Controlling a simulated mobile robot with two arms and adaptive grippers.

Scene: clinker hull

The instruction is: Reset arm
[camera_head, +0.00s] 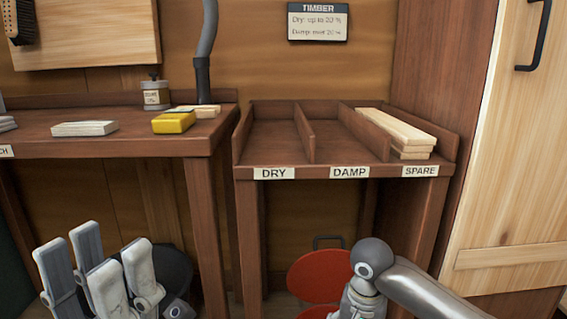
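My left gripper (98,255) shows at the bottom left, its grey fingers pointing up in front of the workbench's lower part. The fingers look spread, with a gap and nothing held between them. It is apart from the bench and the things on it. Part of my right arm (410,285) comes in at the bottom right, in front of the sorting stand. Its bent joint shows below the stand's front edge, and the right gripper itself is out of the picture.
The workbench (110,145) holds a pale block (85,128), a yellow block (174,122) and a tin (155,95). The stand's DRY and DAMP bays look empty; pale boards (405,130) lie in SPARE. A red round object (318,272) is below.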

